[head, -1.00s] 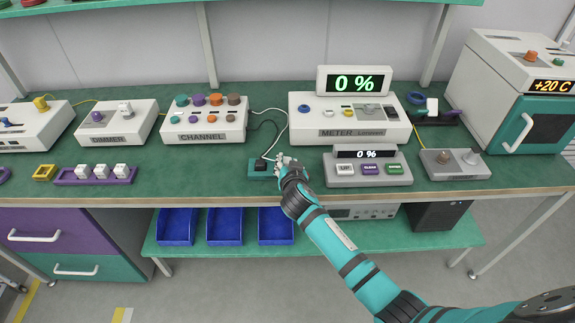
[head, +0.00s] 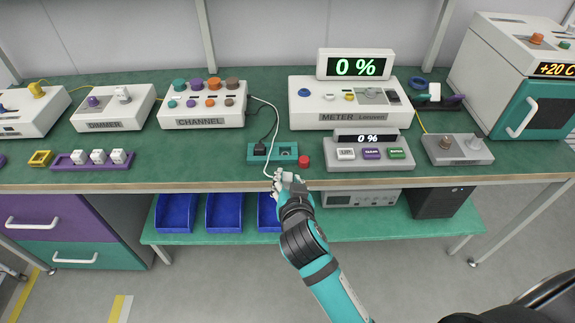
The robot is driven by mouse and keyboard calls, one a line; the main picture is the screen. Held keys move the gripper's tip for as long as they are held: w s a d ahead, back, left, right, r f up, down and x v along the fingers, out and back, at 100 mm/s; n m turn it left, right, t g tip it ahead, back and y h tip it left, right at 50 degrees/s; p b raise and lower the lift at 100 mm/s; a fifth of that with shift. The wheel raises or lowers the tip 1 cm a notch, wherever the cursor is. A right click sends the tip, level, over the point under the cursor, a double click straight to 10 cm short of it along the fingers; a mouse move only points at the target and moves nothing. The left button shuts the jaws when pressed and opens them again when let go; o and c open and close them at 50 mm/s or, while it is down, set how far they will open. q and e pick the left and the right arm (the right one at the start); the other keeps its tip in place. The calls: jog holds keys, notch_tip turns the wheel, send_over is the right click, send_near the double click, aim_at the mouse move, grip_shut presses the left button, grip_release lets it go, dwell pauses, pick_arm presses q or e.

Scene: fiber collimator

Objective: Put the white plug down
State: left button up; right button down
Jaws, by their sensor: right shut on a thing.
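My right gripper (head: 275,178) is shut at the front edge of the bench, just in front of the teal socket block (head: 272,159). The white cable (head: 276,120) runs from behind the channel box, over the block, down to the gripper's fingers. The white plug at its end is too small and too covered by the fingers to make out clearly. A black plug (head: 259,149) sits in the left part of the block. The block's right part shows an uncovered socket (head: 286,153). My left gripper is not in view.
A red button (head: 303,161) is right of the block. The channel box (head: 203,106) and meter (head: 345,115) stand behind, and a grey three-button unit (head: 369,153) to the right. The green bench top (head: 190,150) is clear left of the block. Blue bins (head: 224,212) sit below.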

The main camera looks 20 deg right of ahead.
jog(key=shift+s, duration=0.2)
jog(key=shift+w, duration=0.1)
jog(key=p, duration=0.2)
send_over(288, 157)
jog(key=s, duration=0.2)
jog(key=shift+w+a+f, duration=0.25)
jog(key=shift+f, duration=0.4)
jog(key=shift+w+d+f, duration=0.1)
jog(key=shift+w+d, duration=0.1)
jog(key=shift+w, duration=0.3)
jog(key=shift+w+d, duration=0.15)
jog(key=shift+w, duration=0.3)
notch_tip(288, 157, down, 3)
jog(key=shift+s+a+r, duration=0.1)
jog(key=shift+f, duration=0.2)
